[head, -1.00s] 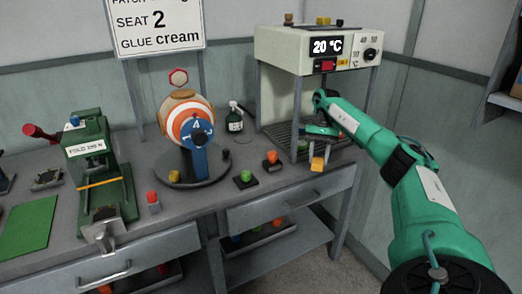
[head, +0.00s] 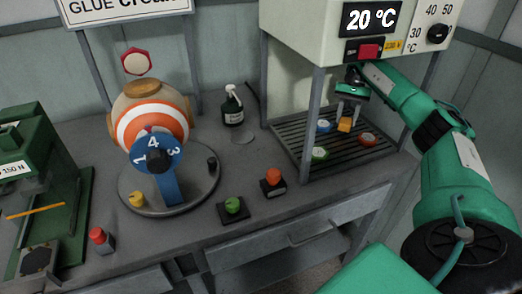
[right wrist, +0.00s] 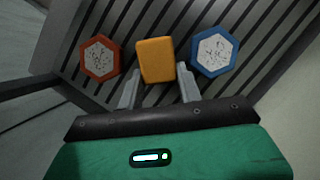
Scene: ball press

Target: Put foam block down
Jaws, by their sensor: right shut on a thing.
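My right gripper (head: 348,108) is shut on the small orange-yellow foam block (head: 344,125). It holds the block over the dark slatted rack (head: 290,131) under the white heater box. In the right wrist view the foam block (right wrist: 156,60) sits between the two grey fingers, with the slats behind it. I cannot tell whether the block touches the slats. A red-rimmed hexagonal patch (right wrist: 98,57) lies to its left and a blue-rimmed one (right wrist: 213,52) to its right. My left gripper is not in view.
A green-rimmed patch (head: 319,154) also lies on the rack. The heater box (head: 310,35) stands on posts above, reading 20 °C. A striped ball (head: 152,120) on a round stand, a dark bottle (head: 232,108) and coloured buttons are to the left. Bare slats show between the patches.

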